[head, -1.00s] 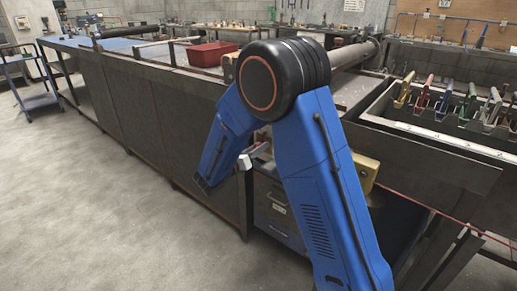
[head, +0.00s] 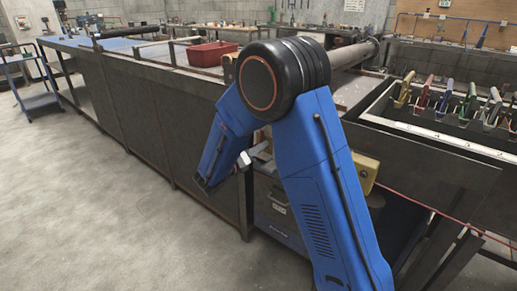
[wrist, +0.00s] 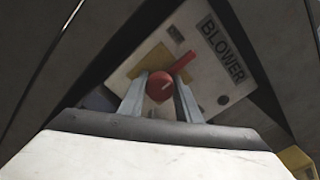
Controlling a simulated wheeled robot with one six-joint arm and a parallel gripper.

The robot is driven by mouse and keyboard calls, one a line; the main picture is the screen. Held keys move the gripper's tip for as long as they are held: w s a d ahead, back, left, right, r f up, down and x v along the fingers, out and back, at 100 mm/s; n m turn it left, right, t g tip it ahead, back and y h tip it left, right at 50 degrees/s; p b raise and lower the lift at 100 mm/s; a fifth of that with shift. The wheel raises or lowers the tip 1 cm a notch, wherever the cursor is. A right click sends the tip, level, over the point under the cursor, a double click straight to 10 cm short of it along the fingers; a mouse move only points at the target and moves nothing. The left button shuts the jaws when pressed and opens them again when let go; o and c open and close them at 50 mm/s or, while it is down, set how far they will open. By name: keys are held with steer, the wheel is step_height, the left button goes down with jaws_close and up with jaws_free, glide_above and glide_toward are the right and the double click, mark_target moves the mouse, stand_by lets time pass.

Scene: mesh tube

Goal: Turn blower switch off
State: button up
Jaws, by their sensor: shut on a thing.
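In the wrist view the blower switch is a round red knob (wrist: 159,88) with a red lever (wrist: 181,62) reaching up and right. It sits on a pale plate (wrist: 207,88) with a yellow patch, beside the dark label reading BLOWER (wrist: 223,48). My gripper (wrist: 160,82) is shut on the red knob, one grey finger on each side of it. The lever extends beyond the fingertips. In the head view my blue arm hides the switch and most of the gripper.
A long metal bench (head: 150,110) stands behind my arm, with a red bin (head: 208,55) on top. A cabinet drawer (head: 279,208) sits below it. Concrete floor (head: 90,215) is clear at left.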

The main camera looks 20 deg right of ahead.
steer(key=o, duration=1.1)
steer(key=shift+c, duration=0.2)
steer(key=v, duration=1.7)
steer(key=shift+s+a, duration=0.15)
